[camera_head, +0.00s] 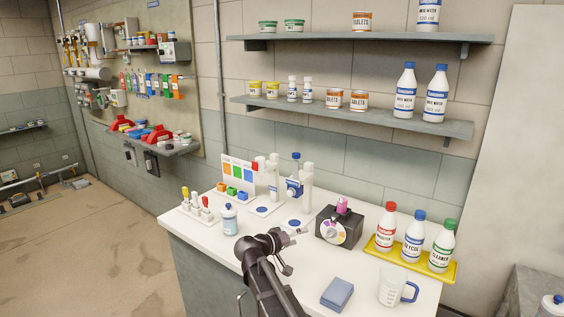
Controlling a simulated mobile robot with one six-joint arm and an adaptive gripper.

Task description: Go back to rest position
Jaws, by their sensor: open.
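My dark arm comes up from the bottom edge over the white counter (365,262). My gripper (293,249) is at its end, above the middle of the counter, its fingers spread and pointing right. It is open, and I see nothing between the fingers. A small white bottle with a blue cap (230,219) stands just left of the gripper. A black box with a coloured dial (336,232) stands to its right, apart from it. Part of the counter is hidden behind the arm.
A yellow tray (374,247) with three capped bottles stands at the right. A measuring jug (392,288) and a blue block (337,294) are near the front. A screwdriver rack (198,214) is at the left. Shelves (360,117) hang above. Floor at left (80,250) is open.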

